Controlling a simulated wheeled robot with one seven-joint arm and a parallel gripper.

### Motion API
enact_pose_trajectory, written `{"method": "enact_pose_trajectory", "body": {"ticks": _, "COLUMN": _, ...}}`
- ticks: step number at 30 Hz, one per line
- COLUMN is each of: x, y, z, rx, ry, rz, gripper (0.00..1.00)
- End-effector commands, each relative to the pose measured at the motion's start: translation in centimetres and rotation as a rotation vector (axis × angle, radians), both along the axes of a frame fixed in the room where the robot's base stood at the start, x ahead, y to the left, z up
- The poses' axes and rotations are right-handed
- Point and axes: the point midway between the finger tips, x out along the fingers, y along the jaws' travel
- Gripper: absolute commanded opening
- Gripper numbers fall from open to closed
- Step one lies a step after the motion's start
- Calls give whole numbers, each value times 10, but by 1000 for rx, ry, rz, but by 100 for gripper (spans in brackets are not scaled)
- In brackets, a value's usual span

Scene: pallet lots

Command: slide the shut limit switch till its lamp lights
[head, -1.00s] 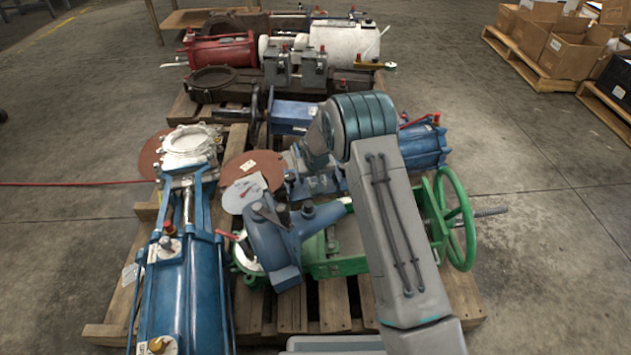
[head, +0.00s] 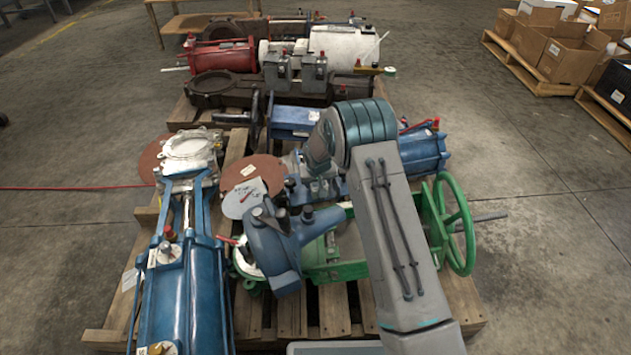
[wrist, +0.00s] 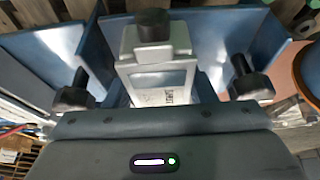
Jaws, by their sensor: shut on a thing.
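The limit switch (wrist: 158,70) is a light grey box with a dark knob on top and a label that seems to read LIMIT. In the wrist view it stands between the two blue fingers of my gripper (wrist: 150,55), which is shut on it. In the head view my blue gripper (head: 275,248) is low over the middle of the pallet, by the green valve (head: 335,268). There the gripper hides the switch. I cannot make out a lamp on the switch. A lit white bar and green dot in the wrist view seem to be on my gripper's own body.
A long blue cylinder actuator (head: 185,300) lies left of my gripper. A green handwheel (head: 455,225) is at the right. Bare concrete floor (head: 560,270) lies right of the pallet.

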Motion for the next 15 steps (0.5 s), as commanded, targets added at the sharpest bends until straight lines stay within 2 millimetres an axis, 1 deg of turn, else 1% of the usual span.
{"method": "enact_pose_trajectory", "body": {"ticks": 1, "x": 0, "y": -3, "z": 0, "rx": -4, "ry": 0, "rz": -2, "gripper": 9}}
{"method": "enact_pose_trajectory", "body": {"ticks": 2, "x": 0, "y": -3, "z": 0, "rx": -4, "ry": 0, "rz": -2, "gripper": 53}}
{"method": "enact_pose_trajectory", "body": {"ticks": 3, "x": 0, "y": -3, "z": 0, "rx": -4, "ry": 1, "rz": -3, "gripper": 64}}
{"method": "enact_pose_trajectory", "body": {"ticks": 4, "x": 0, "y": -3, "z": 0, "rx": -5, "ry": 0, "rz": -2, "gripper": 71}}
{"method": "enact_pose_trajectory", "body": {"ticks": 15, "x": 0, "y": 0, "z": 1, "rx": -3, "ry": 0, "rz": 1, "gripper": 71}}
